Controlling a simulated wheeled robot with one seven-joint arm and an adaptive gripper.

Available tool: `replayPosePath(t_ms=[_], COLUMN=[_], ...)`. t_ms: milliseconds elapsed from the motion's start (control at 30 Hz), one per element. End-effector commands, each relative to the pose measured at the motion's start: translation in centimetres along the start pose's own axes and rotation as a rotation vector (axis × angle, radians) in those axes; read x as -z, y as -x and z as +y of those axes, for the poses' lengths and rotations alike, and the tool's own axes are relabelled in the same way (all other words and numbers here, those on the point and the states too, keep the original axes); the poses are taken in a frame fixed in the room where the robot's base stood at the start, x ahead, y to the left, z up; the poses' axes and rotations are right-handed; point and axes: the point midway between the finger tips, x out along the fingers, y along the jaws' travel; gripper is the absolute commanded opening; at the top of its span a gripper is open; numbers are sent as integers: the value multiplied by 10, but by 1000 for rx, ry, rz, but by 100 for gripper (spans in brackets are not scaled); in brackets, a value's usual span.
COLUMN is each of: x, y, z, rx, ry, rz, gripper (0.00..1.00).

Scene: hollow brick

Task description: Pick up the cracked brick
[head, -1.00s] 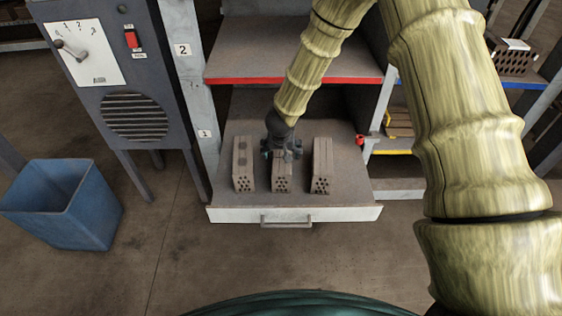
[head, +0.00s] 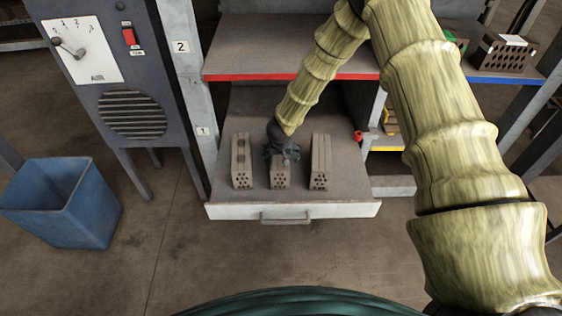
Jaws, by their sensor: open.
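Three hollow bricks stand side by side in the pulled-out drawer (head: 290,210). The left brick (head: 242,170) has dark patches on its top. The middle brick (head: 280,180) shows its holed front end; much of its top is hidden under my gripper. The right brick (head: 320,165) has long lines along its top. I cannot tell from this view which brick is cracked. My gripper (head: 282,153) is open and low over the rear part of the middle brick, pointing down. Whether its fingers touch the brick is too small to tell.
A shelf with a red edge (head: 290,77) hangs over the drawer's back. A control cabinet (head: 105,80) and a blue bin (head: 62,203) stand at left. A shelf at right holds a dark holed brick (head: 503,52). The drawer floor is bare between the bricks.

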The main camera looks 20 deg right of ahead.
Motion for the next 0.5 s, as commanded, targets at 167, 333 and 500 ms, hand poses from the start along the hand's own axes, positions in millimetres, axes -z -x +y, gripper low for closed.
replayPosePath(t_ms=[167, 333, 500], x=[0, 0, 0], y=[-6, -6, -6], z=[0, 0, 0], rx=[0, 1, 1], ry=[0, 0, 0], rz=[0, 0, 0], gripper=[88, 88, 60])
